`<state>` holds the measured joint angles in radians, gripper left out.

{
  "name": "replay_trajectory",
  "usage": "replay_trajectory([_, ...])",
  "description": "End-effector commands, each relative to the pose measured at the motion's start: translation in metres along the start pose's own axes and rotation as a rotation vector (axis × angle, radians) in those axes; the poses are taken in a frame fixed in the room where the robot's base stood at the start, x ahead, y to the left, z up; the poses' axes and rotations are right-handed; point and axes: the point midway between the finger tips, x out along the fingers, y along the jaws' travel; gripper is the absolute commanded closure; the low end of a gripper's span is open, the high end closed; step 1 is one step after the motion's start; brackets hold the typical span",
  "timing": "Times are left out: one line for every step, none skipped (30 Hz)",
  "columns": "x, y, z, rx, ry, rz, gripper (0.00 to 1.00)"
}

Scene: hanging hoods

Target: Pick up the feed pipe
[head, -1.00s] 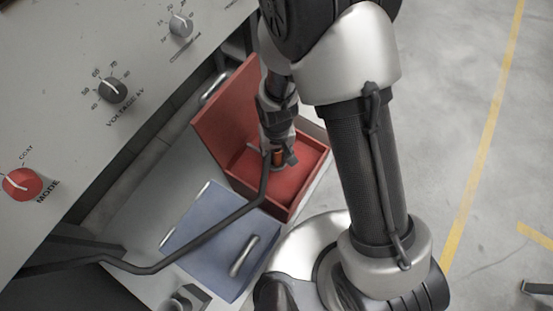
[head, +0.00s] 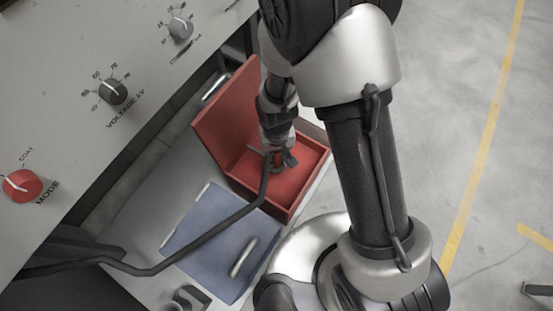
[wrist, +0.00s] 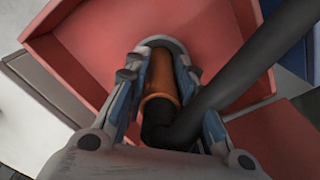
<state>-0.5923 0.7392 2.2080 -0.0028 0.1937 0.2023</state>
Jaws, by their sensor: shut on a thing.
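The feed pipe (head: 205,238) is a long, dark bent tube with an orange-copper end. It runs from the lower left, below the cabinet, over the blue lid and up to my gripper (head: 275,158). In the wrist view, my gripper (wrist: 160,70) has one finger on each side of the copper collar and is shut on it. The black elbow bends below the collar, and the feed pipe (wrist: 255,72) goes off to the upper right. The pipe end is over the open red box (head: 312,163); whether it touches the box floor I cannot tell.
A blue-grey lid (head: 205,232) with a silver handle lies left of the red box. A grey cabinet panel (head: 75,90) with knobs fills the upper left. Concrete floor (head: 500,170) with yellow lines is open on the right.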

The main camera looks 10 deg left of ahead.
Motion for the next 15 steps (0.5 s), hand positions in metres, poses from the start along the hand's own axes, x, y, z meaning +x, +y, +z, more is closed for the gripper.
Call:
replay_trajectory([0.0,0.0,0.0,0.0,0.001,0.0,1.0])
replay_trajectory([0.0,0.0,0.0,0.0,0.001,0.0,1.0])
replay_trajectory([-0.001,0.0,0.0,0.0,0.001,0.0,1.0])
replay_trajectory([-0.002,0.0,0.0,0.0,0.001,0.0,1.0])
replay_trajectory([-0.003,0.0,0.0,0.0,0.001,0.0,1.0])
replay_trajectory([-0.005,0.0,-0.001,0.0,0.001,0.0,1.0])
replay_trajectory([-0.007,0.0,-0.001,0.0,0.001,0.0,1.0])
replay_trajectory([-0.009,0.0,-0.001,0.0,0.001,0.0,1.0])
replay_trajectory([-0.013,0.0,-0.001,0.0,0.002,0.0,1.0])
replay_trajectory([-0.017,0.0,-0.001,0.0,0.003,-0.001,1.0])
replay_trajectory([-0.021,0.0,-0.001,0.0,0.003,-0.001,1.0])
replay_trajectory([-0.027,0.0,-0.001,0.0,0.003,-0.001,1.0])
replay_trajectory([-0.032,0.0,-0.001,0.0,0.002,-0.001,1.0])
replay_trajectory([-0.037,0.0,-0.001,0.0,0.004,-0.001,1.0])
replay_trajectory([-0.045,0.0,-0.001,0.0,0.004,-0.001,1.0])
